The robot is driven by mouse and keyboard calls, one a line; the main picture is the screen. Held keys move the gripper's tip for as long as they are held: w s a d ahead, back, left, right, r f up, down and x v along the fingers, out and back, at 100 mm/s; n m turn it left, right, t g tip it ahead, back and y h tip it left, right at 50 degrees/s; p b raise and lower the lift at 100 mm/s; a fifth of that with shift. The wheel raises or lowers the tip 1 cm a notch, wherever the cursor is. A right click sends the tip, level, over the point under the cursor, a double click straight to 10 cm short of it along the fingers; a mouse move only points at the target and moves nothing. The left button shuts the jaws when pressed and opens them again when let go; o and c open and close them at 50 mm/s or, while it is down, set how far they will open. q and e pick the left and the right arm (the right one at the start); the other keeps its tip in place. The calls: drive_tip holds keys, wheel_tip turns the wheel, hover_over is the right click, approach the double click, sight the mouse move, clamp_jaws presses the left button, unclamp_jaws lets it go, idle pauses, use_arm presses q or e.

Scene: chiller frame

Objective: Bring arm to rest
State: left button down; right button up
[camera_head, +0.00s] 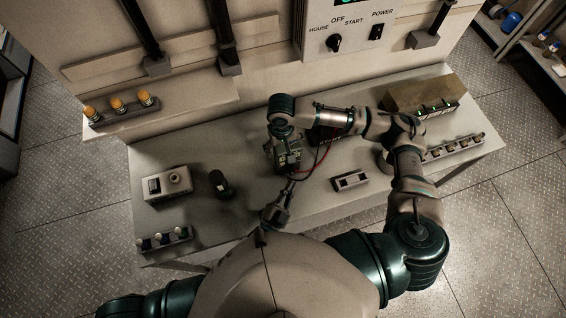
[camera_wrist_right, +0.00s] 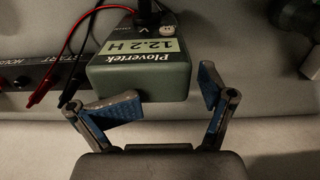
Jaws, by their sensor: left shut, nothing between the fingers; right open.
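My right arm reaches in from the right over the bench. Its gripper (camera_wrist_right: 168,97) is open in the right wrist view, with blue-padded fingers apart. A dark green meter box (camera_wrist_right: 140,75) reading "Plovertek 12.2 H" lies just beyond the fingertips. The meter also shows in the head view (camera_head: 289,153), partly covered by my right wrist. My left gripper (camera_head: 277,210) is shut and empty, low over the bench's front middle.
The bench (camera_head: 235,225) holds a grey switch box (camera_head: 168,184), a dark cylinder (camera_head: 220,184), a small block (camera_head: 350,180) and a crate (camera_head: 424,95). Red and black leads run from the meter to a labelled terminal bar (camera_wrist_right: 45,75). A control panel (camera_head: 345,35) stands behind.

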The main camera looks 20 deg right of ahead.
wheel_tip(320, 180, up, 10)
drive_tip(key=shift+w, duration=0.1)
drive_tip(key=shift+a, duration=0.1)
